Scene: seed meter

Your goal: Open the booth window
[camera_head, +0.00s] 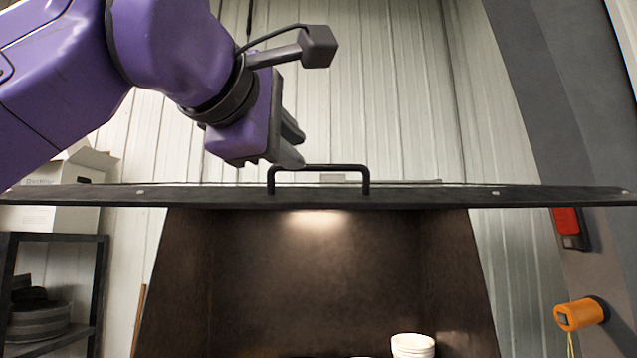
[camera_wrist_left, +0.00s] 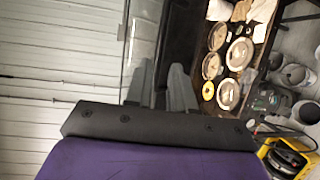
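The booth window's dark frame bar (camera_head: 430,196) runs across the head view, with a black U-shaped handle (camera_head: 320,168) standing up from its middle. Below the bar the lit brown booth interior (camera_head: 310,270) shows; I cannot tell how far the window is open. My left gripper (camera_head: 293,143) is just above the left end of the handle, its lower fingertip close to the handle's top bar. In the left wrist view its two fingers (camera_wrist_left: 160,88) stand apart with a narrow gap. Whether they touch the handle is not clear. My right gripper is in neither view.
White stacked bowls (camera_head: 412,346) sit inside the booth. The left wrist view shows several round discs (camera_wrist_left: 229,94), buckets (camera_wrist_left: 296,74) and a yellow-black machine (camera_wrist_left: 284,160).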

